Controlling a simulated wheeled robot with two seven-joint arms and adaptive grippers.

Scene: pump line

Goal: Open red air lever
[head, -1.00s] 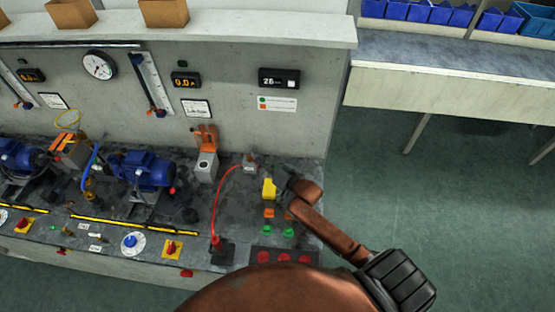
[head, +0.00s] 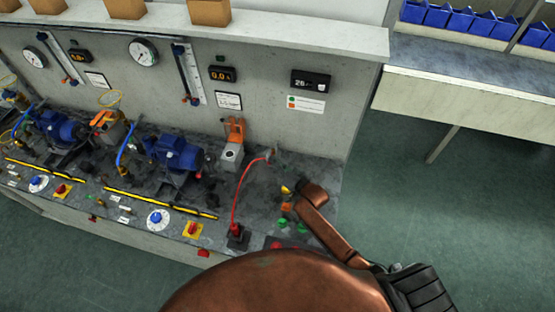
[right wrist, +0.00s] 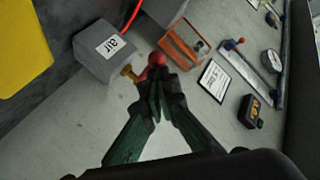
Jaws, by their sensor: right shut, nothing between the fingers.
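The grey air box (right wrist: 108,50), labelled "air", shows in the right wrist view with a brass fitting (right wrist: 130,74) on its side. A red ball knob (right wrist: 157,58), apparently the end of the air lever, is just beyond the fingertips of my right gripper (right wrist: 158,80). The gripper is shut with nothing between its fingers. I cannot tell whether the tips touch the knob. The lever's stem is mostly hidden.
A red hose (head: 240,190) runs from the air box to a black-based fitting (head: 237,238). A yellow object (head: 286,189) and green buttons (head: 283,224) are close to my right arm. Blue pumps (head: 178,154) stand left. The floor right of the bench is clear.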

